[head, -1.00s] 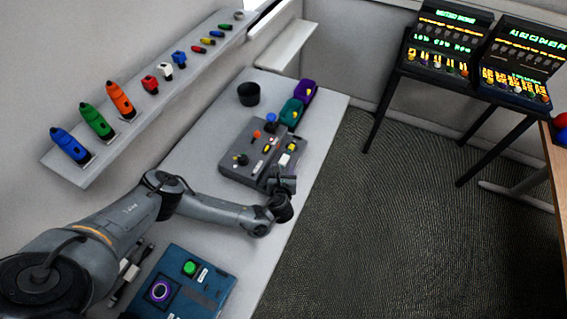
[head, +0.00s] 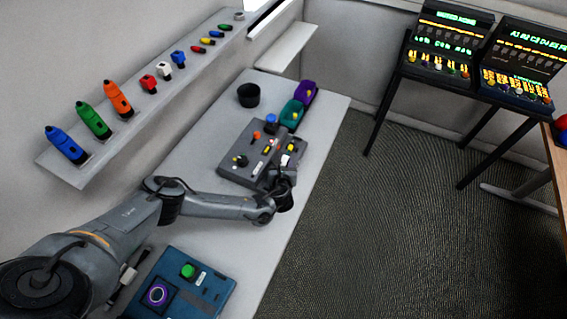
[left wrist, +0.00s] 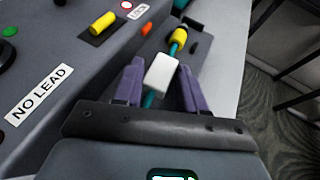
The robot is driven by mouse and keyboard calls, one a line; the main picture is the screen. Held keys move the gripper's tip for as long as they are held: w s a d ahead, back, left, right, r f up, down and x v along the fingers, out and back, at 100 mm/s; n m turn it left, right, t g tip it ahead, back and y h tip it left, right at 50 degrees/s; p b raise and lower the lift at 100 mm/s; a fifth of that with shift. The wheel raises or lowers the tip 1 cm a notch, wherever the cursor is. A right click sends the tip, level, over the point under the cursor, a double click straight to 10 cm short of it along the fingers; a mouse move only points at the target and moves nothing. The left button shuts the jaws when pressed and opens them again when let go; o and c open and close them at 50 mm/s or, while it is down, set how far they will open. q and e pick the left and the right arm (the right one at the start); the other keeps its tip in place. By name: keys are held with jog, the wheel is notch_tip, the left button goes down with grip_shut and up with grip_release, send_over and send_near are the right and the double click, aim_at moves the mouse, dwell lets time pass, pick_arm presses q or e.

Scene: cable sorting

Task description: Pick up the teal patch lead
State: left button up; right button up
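The teal patch lead shows in the left wrist view as a teal cable with a white block (left wrist: 160,73) and a yellow plug end (left wrist: 179,37). It lies at the side of the grey console (head: 245,160). In the head view its white block (head: 286,160) shows at the console's right edge, partly hidden by my gripper. My left gripper (left wrist: 160,85) has its two purple fingers apart, one on each side of the lead near the white block. I cannot tell whether they touch it. My right gripper is not in view.
A teal bin (head: 291,114) and a purple bin (head: 306,93) stand behind the console, beside a black cup (head: 248,95). A blue panel box (head: 182,284) is at the front. Handheld tools and small plugs line the wall shelf (head: 60,172).

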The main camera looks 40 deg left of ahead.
pick_arm(q)
grip_shut()
jog(key=shift+r, duration=0.15)
